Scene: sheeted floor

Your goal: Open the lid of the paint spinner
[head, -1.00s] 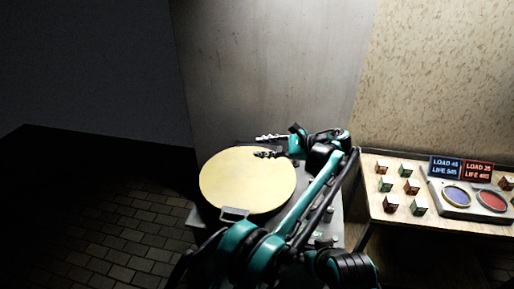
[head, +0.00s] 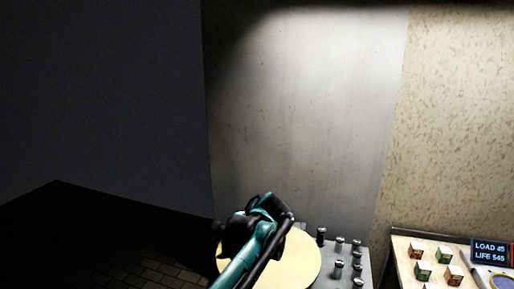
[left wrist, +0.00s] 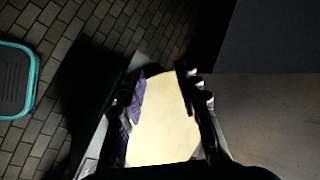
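The paint spinner's lid is a round, cream disc (head: 300,262) at the bottom of the head view, lying flat and looking closed. My left arm crosses its left part. The lid's handle does not show in the head view now. In the left wrist view the lid (left wrist: 165,120) fills the space between the fingers of my left gripper (left wrist: 163,80). Those fingers are dark and wide apart, with nothing seen held between them. In the head view my arm hides the fingertips. Whether they touch the lid cannot be told. My right gripper is not in view.
Several small dark canisters (head: 339,266) stand on the grey top right of the lid. Further right, a table (head: 405,262) holds several small boxes and a display (head: 488,252). A metal wall panel (head: 300,120) rises behind. Dark brick floor (head: 150,272) is open at the left.

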